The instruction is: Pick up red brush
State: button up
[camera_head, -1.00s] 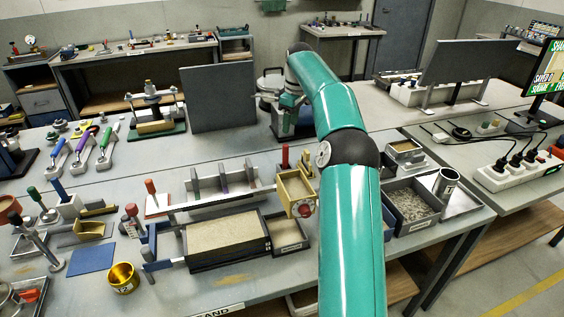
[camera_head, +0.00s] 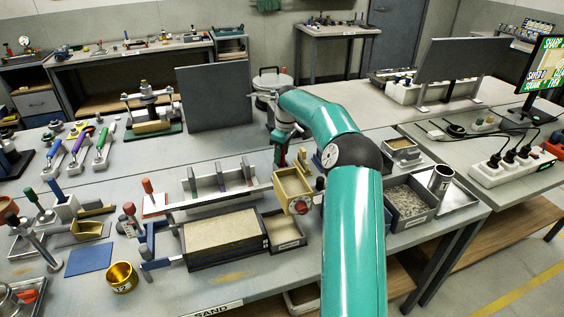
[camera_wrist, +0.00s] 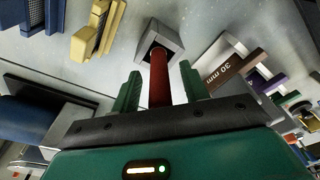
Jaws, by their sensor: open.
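In the wrist view, the red brush (camera_wrist: 159,82) shows as a round red handle. It stands in a square grey holder (camera_wrist: 171,38), which hides its far end. My gripper (camera_wrist: 160,72) has its two green fingers apart, one on each side of the handle. I cannot tell whether either finger touches it. In the head view, my gripper is mostly hidden by my arm and is low over the bench. A bit of red (camera_head: 278,154) shows close by it, behind the yellow box; it is too small to tell clearly.
A yellow box (camera_head: 290,181) and a rack with upright dividers (camera_head: 220,182) stand close to my gripper. A sand tray (camera_head: 222,230) and a gravel tray (camera_head: 408,202) lie nearer. A dark upright panel (camera_head: 213,98) stands behind. In the wrist view, a yellow piece (camera_wrist: 90,35) lies left.

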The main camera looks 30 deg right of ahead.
grip_shut()
